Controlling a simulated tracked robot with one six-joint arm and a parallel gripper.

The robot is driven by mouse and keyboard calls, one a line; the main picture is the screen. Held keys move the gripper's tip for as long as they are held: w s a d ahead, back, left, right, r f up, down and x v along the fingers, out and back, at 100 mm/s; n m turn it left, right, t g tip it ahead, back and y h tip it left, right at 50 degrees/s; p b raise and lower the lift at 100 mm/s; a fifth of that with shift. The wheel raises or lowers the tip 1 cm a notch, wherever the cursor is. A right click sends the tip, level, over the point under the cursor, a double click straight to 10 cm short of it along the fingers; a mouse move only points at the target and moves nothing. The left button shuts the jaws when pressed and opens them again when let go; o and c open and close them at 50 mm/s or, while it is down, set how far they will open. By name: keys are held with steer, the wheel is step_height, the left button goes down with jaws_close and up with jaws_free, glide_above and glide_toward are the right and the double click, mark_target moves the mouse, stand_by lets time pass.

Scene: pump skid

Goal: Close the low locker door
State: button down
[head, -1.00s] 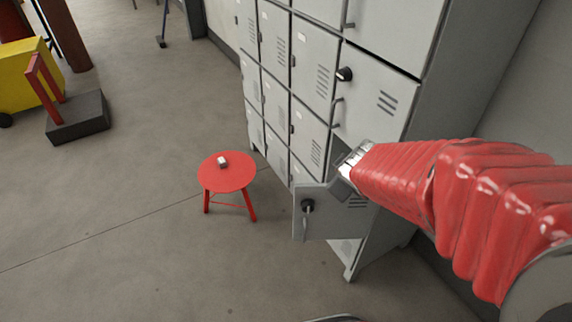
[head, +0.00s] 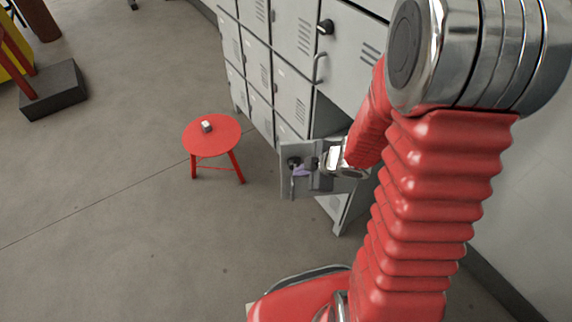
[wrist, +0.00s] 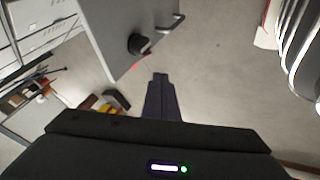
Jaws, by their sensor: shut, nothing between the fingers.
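The low locker door (head: 287,182) is a grey panel at the bottom of the locker bank, standing open, swung out from its compartment. Its black knob (wrist: 138,43) and bar handle (wrist: 172,24) show on the face turned to the wrist camera. My gripper (head: 304,169) is in front of the door in the head view, close to the knob and hiding part of the panel. In the wrist view the dark fingers (wrist: 159,80) are shut and empty, just below the door's edge. I cannot tell whether they touch it.
A red stool (head: 213,138) with a small item (head: 207,126) on it stands left of the door. A dark block (head: 53,96) with a red frame lies at the far left. The floor between is clear. Other locker doors (head: 345,50) above are closed.

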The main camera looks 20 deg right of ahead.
glide_toward(286, 164)
steer(key=shift+w+a+f, duration=0.45)
steer(key=shift+a+f, duration=0.2)
steer(key=shift+f, duration=0.2)
steer(key=shift+w+a+f, duration=0.45)
steer(key=shift+a+f, duration=0.2)
steer(key=shift+f, duration=0.25)
steer(key=shift+w+a+f, duration=0.45)
steer(key=shift+a+f, duration=0.2)
steer(key=shift+f, duration=0.2)
steer(key=shift+d, duration=0.2)
steer(key=shift+a, duration=0.15)
steer(key=shift+w, duration=0.1)
